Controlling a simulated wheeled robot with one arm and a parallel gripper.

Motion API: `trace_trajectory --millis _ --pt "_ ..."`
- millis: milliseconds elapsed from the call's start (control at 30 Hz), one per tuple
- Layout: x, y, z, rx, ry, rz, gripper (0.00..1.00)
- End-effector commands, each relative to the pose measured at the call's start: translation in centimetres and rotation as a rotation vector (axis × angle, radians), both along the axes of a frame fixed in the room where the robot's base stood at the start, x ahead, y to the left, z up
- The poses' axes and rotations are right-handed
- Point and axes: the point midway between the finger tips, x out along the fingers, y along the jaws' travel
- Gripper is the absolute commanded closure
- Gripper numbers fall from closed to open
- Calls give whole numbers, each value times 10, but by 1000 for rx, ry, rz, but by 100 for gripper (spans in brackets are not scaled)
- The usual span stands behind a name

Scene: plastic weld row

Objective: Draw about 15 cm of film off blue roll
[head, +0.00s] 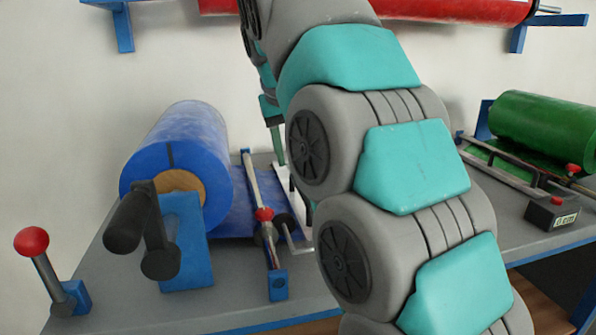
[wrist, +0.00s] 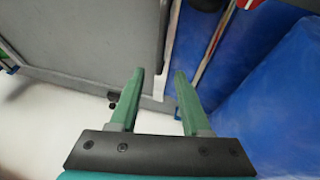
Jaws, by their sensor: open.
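The blue roll (head: 205,140) sits on a blue stand at the left of the bench, its wooden core facing me. A flat sheet of blue film (head: 235,215) runs from it to the right, under a metal bar (head: 262,210) with a red knob. My gripper (head: 279,148) is beyond the bar, mostly hidden behind my arm.
A black crank (head: 148,230) sticks out in front of the roll. A red-knobbed lever (head: 45,265) stands at the front left. A green roll (head: 545,130) and a small black box (head: 551,212) are at the right. A red roll (head: 440,8) hangs above.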

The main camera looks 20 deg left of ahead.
Motion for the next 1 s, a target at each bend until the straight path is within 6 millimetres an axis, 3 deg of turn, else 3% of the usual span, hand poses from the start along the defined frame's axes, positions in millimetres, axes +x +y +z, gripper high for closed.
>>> trace_trajectory --millis 500,1000 --pt "24 2 -54 -2 5 -1 53" --pt "29 3 -63 1 1 0 55"
